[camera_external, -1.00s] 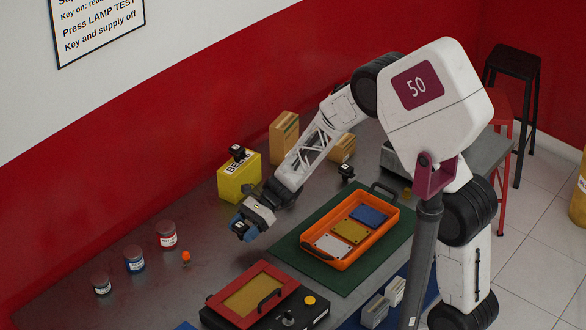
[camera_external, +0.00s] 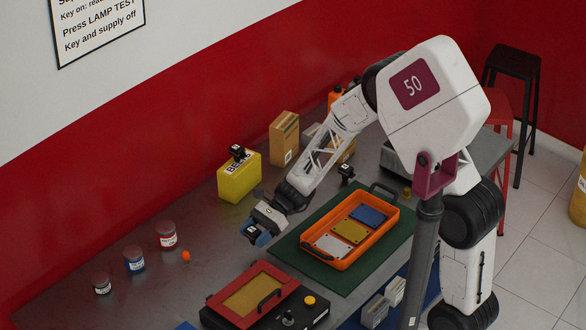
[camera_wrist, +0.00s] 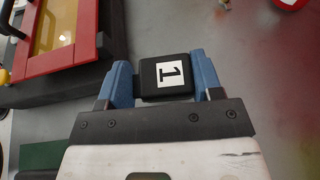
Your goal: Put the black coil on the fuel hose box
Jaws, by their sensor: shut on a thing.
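My gripper (camera_external: 256,232) is over the bare table between the yellow box and the orange tray. In the wrist view its blue fingers (camera_wrist: 165,82) are shut on a black coil (camera_wrist: 152,86) with a white label reading 1. A second black coil (camera_external: 238,153) sits on top of the yellow box (camera_external: 237,182), whose lettering is partly covered. A third black coil (camera_external: 346,172) stands on the table behind the tray. A tall cardboard box (camera_external: 284,140) stands by the wall, and another cardboard box (camera_external: 346,151) is partly behind my arm. I cannot read which is the fuel hose box.
An orange tray (camera_external: 338,263) with coloured plates lies on a green mat (camera_external: 302,262). A red-framed panel (camera_external: 275,268) is in front. Several jars (camera_external: 167,236) and a small orange thing (camera_external: 186,256) stand at left. The table between jars and yellow box is clear.

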